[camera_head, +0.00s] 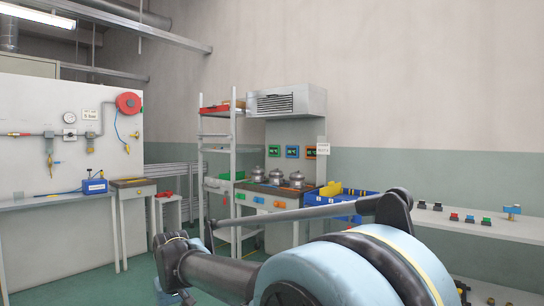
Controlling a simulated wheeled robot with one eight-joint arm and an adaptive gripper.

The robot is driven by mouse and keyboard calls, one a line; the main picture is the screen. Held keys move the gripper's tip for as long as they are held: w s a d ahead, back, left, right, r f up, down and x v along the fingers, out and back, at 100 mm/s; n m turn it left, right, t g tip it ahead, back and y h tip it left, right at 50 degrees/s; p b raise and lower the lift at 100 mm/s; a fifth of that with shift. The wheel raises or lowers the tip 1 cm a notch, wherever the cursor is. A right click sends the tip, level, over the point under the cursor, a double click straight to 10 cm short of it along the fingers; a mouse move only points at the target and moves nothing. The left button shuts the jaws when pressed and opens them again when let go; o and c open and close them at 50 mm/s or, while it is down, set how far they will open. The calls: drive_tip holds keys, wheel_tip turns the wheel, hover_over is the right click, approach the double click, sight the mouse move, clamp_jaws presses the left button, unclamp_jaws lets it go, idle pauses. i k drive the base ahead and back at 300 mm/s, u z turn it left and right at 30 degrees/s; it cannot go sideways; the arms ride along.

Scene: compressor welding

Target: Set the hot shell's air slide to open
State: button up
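Three silver, pot-like shells stand in a row on a bench under a vent hood at the middle of the head view: a left shell (258,173), a middle shell (276,176) and a right shell (296,180). Three small panels hang on the wall behind them, with green (274,150), blue (292,151) and orange (310,152) frames. Small coloured parts (259,200) sit along the bench front; they are too small to tell which are air slides or how they are set. Which shell is hot cannot be told. My arm crosses the lower right foreground; my gripper is not visible.
A grey shelf rack (233,140) stands left of the shell bench. Blue bins (348,195) with yellow items are to its right. A white table (497,228) with small coloured buttons runs along the right wall. A workbench (60,200) stands far left. Green floor shows between.

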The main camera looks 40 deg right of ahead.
sight(279, 204)
drive_tip(key=z, duration=1.35)
